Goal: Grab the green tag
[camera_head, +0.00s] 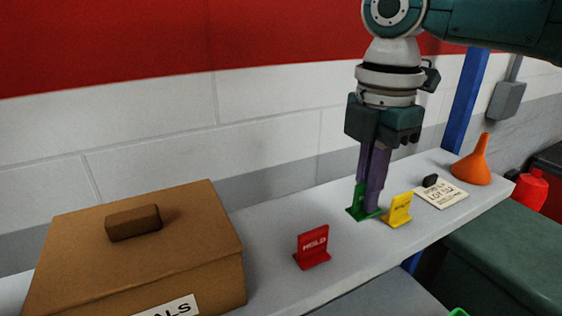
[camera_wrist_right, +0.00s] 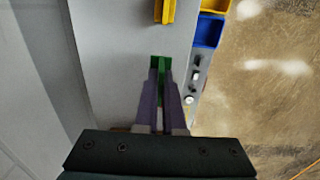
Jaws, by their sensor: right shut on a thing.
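The green tag (camera_head: 357,212) stands on the white shelf (camera_head: 262,252), partly hidden behind the fingers of my right gripper (camera_head: 372,206). The right gripper points down and is shut on the green tag, with its purple fingers on either side of the upright part. In the right wrist view the green tag (camera_wrist_right: 160,66) shows between the fingertips (camera_wrist_right: 161,78). The tag's base looks to be at the shelf surface; I cannot tell whether it is lifted. My left gripper is not in view.
A yellow tag (camera_head: 398,210) stands close to the right of the fingers. A red tag (camera_head: 312,247) stands to the left. A brown box (camera_head: 140,250) fills the shelf's left end. A lettered card (camera_head: 441,194) and an orange funnel (camera_head: 472,163) are at the right.

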